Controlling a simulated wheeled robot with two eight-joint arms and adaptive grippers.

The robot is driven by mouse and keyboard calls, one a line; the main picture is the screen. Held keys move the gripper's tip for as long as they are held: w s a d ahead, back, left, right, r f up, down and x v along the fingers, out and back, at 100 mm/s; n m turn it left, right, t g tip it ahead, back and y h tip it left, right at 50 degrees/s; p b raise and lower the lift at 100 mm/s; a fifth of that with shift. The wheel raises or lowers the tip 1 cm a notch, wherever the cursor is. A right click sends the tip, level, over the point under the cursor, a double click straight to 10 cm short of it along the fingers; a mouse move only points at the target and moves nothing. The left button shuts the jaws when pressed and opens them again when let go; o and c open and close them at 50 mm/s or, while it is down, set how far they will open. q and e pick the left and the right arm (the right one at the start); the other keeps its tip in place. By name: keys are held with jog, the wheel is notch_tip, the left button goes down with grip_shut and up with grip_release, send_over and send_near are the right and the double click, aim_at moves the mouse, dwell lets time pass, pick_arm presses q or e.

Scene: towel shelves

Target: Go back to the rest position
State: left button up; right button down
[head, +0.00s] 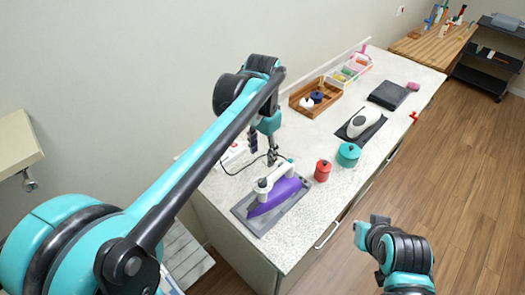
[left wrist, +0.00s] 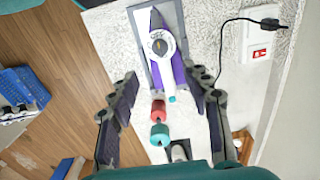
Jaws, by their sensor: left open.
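My left gripper (head: 263,148) hangs over the counter, fingers pointing down, at the back left of a purple and white iron (head: 275,190). It is open and empty. In the left wrist view my left gripper (left wrist: 160,78) has its two fingers spread wide, with the iron (left wrist: 160,45) seen between and beyond them. The iron rests on a grey mat (head: 245,212). Part of my right arm shows at the lower right of the head view, but its gripper is not seen.
The speckled counter (head: 225,187) also carries a red pot (head: 322,171), a teal pot (head: 348,155), a white appliance (head: 364,122) on a dark mat, a wooden tray (head: 295,100) and a dark folded cloth (head: 388,95). A black cord lies behind the iron. Open wooden floor (head: 470,190) lies right.

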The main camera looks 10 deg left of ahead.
pick_arm(q)
jog(key=s+a+f+n+t+b, duration=0.3)
jog(key=s+a+f+b, duration=0.1)
jog(key=s+f, duration=0.3)
jog(key=s+a+f+n+t+b, duration=0.3)
jog(key=s+f+b, duration=0.3)
jog(key=f, duration=0.4)
jog(key=shift+s+a+f+n+t, duration=0.3)
jog(key=shift+s+a+n+t, duration=0.1)
jog(key=shift+s+t, duration=0.2)
